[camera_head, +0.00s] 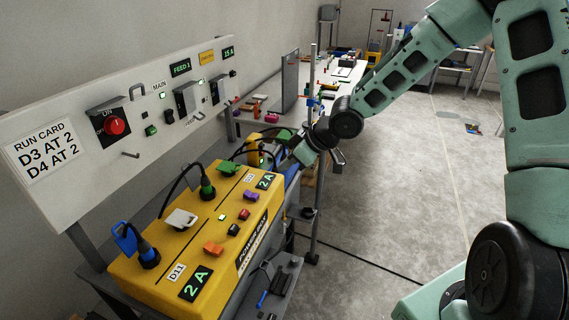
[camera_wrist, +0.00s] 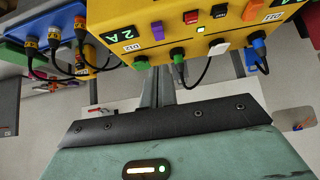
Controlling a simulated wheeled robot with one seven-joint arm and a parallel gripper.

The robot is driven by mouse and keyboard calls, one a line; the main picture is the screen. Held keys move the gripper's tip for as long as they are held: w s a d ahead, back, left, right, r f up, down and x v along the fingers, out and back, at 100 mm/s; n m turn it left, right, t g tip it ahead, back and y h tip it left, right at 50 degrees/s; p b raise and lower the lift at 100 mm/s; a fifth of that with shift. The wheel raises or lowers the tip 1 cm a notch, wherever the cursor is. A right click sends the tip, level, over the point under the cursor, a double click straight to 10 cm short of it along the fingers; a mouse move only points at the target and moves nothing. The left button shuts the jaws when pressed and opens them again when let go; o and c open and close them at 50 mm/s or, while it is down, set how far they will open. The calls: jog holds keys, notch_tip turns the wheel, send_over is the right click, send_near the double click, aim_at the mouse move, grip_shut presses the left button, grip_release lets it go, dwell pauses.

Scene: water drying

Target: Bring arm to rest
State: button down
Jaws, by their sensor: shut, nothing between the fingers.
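My arm reaches in from the right of the head view, and my gripper (camera_head: 303,152) is by the far end of the yellow power box (camera_head: 158,262). In the wrist view my gripper (camera_wrist: 157,80) points at the side of the yellow box (camera_wrist: 130,14). Its fingers are together with nothing between them. In the head view I cannot tell whether the gripper touches the box. The box carries a green plug (camera_head: 207,188), a blue plug (camera_head: 126,240), several coloured rocker switches and lit "2 A" displays.
A white panel (camera_head: 140,90) with a red knob (camera_head: 115,125) and a "RUN CARD" label (camera_head: 45,152) stands behind the box. Cables loop near the gripper. A bench (camera_head: 268,125) with small parts lies beyond. The grey floor (camera_head: 400,190) at right is open.

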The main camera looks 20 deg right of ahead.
jog(key=s+a+r+g+h, duration=0.1)
jog(key=s+a, duration=0.3)
jog(key=s, duration=0.7)
jog(key=s+a+r+g+h+b, duration=0.1)
jog(key=s+a+r+g+h, duration=0.1)
jog(key=s, duration=0.9)
jog(key=s+a+r+m+g+h, duration=0.1)
jog(key=s+a+r, duration=0.4)
jog(key=s, duration=0.6)
jog(key=shift+a+g+h+b, duration=0.3)
jog(key=shift+a+g+h, duration=0.35)
jog(key=shift+g, duration=0.25)
